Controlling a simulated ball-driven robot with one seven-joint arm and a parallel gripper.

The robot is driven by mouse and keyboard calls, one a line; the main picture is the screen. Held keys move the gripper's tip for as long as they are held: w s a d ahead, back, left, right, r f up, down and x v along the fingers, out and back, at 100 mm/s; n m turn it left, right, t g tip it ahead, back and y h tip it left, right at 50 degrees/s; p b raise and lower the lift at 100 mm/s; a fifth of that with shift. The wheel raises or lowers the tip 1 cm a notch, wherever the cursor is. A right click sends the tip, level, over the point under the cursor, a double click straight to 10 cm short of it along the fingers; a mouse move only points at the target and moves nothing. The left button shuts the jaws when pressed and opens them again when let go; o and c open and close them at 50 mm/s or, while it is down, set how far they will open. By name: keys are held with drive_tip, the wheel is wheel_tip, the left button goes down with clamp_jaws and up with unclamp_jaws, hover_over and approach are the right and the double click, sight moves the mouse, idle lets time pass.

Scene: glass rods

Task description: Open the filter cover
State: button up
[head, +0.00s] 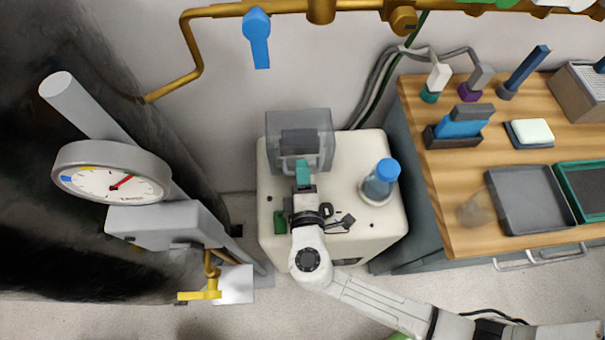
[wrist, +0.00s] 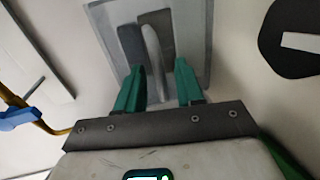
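The filter cover (head: 321,124) is a see-through grey panel at the back of a cream machine (head: 270,220), with a darker block showing through it. In the wrist view the grey panel (wrist: 197,40) fills the top middle, and a pale upright handle bar (wrist: 153,52) stands out in front of its dark patch. My gripper (head: 302,172) is at the panel's lower edge. In the wrist view its green fingers (wrist: 160,85) are apart, with the handle bar's lower end between or just beyond them. I cannot tell whether they touch it.
A blue-capped bottle (head: 381,182) stands on the machine, right of my gripper. A pressure gauge (head: 112,178) on a grey post is at left. A brass pipe with a blue valve lever (head: 258,38) runs above. A wooden bench (head: 437,205) with trays is at right.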

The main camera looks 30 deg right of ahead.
clamp_jaws()
idle(0.6)
